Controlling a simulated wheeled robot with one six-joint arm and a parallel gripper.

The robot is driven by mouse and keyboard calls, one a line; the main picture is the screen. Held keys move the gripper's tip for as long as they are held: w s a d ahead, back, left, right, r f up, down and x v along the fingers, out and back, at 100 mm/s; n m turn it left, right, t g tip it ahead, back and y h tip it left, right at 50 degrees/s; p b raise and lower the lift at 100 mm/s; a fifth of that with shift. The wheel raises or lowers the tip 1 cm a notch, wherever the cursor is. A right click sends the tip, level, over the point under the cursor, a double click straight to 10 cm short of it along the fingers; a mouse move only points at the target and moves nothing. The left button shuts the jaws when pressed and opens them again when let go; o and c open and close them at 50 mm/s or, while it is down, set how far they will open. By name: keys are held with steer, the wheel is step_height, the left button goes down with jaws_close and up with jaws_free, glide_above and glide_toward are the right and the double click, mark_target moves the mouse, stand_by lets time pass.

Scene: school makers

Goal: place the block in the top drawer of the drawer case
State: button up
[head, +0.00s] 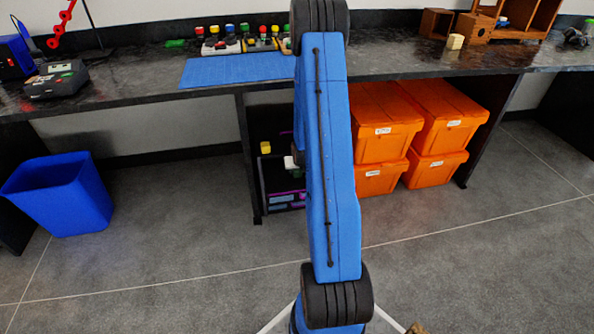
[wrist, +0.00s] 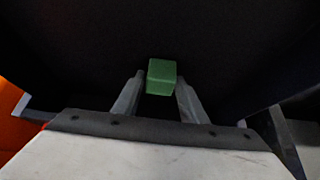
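The green block (wrist: 161,76) sits between the fingertips of my gripper (wrist: 160,82) in the wrist view. The fingers reach its two sides, and my gripper looks shut on it. A dark surface fills the background behind the block. In the head view, my blue arm hides most of my gripper; a pale part of it (head: 291,162) shows left of the arm, under the bench. The drawer case (head: 262,185) stands on the floor there, dark with purple-edged drawers. My arm covers its right part. I cannot tell whether its top drawer is open.
A yellow item (head: 265,147) shows at the drawer case's top. Orange bins (head: 385,130) are stacked to the right under the bench (head: 395,66). A blue waste bin (head: 60,195) stands at left. A cream block (head: 455,41) lies on the bench.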

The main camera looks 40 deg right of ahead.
steer(key=shift+o, duration=0.5)
steer(key=shift+r, duration=0.25)
steer(key=v, duration=1.2)
steer(key=s+a+r+n, duration=0.1)
steer(key=s+a+r, duration=0.2)
steer(key=a+r, duration=0.7)
steer(key=s+a+r+n, duration=0.2)
steer(key=s+a+r, duration=0.1)
steer(key=a+r, duration=0.65)
steer(key=s+a+r+n+y, duration=0.1)
steer(key=s+a+r, duration=0.4)
steer(key=s+a, duration=0.3)
steer(key=s+a+r+n+y, duration=0.2)
steer(key=s+a+r, duration=0.2)
steer(key=s+a, duration=0.4)
steer(key=s, duration=0.4)
steer(key=shift+s+a+r+g, duration=0.15)
steer(key=shift+a+r+g, duration=0.1)
steer(key=shift+r+g, duration=0.15)
